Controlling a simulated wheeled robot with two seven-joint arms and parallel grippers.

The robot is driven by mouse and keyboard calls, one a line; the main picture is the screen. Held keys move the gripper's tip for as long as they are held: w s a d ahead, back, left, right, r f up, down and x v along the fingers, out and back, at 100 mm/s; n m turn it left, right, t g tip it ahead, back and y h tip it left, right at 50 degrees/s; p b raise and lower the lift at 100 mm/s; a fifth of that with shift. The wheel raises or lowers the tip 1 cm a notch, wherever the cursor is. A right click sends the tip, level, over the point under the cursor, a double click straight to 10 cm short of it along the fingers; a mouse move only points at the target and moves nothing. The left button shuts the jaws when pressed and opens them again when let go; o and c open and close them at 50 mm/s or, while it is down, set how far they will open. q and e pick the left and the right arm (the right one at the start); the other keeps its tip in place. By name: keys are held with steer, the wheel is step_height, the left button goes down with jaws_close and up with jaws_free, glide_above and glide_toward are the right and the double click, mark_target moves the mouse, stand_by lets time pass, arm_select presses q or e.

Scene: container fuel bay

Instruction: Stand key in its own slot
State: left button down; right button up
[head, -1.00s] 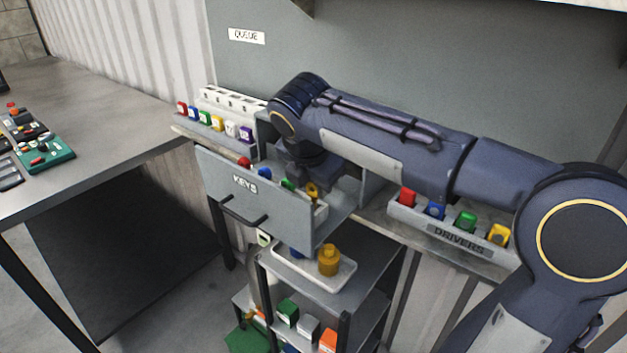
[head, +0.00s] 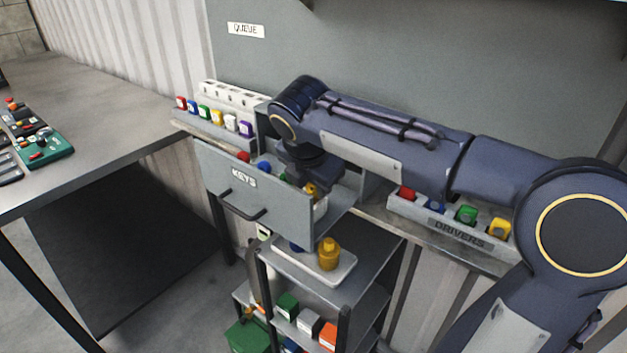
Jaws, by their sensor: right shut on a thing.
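The open drawer labelled KEYS (head: 262,203) holds a row of keys with coloured heads. A red key (head: 243,157) and a blue key (head: 263,168) stand towards its left. A sliver of a green one shows beside a yellow key (head: 311,190) at the right. My right gripper (head: 303,178) reaches down into the drawer by the green and yellow keys, shut on a key. Its fingertips and the slots are hidden by the drawer front and the gripper itself, so I cannot tell which key it holds. My left gripper is not in view.
A tray labelled DRIVERS (head: 456,238) stands right of the drawer. A rack of coloured pieces (head: 212,122) sits behind left. Below is a shelf cart with a white tray (head: 340,272) holding a yellow bottle (head: 329,254). The left workbench (head: 95,115) is mostly clear.

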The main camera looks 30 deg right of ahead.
steer(key=shift+f, duration=0.3)
steer(key=o, duration=1)
steer(key=p+v, duration=0.1)
steer(key=v, duration=0.6)
steer(key=shift+s+a+r, duration=0.1)
steer(key=shift+r, duration=0.25)
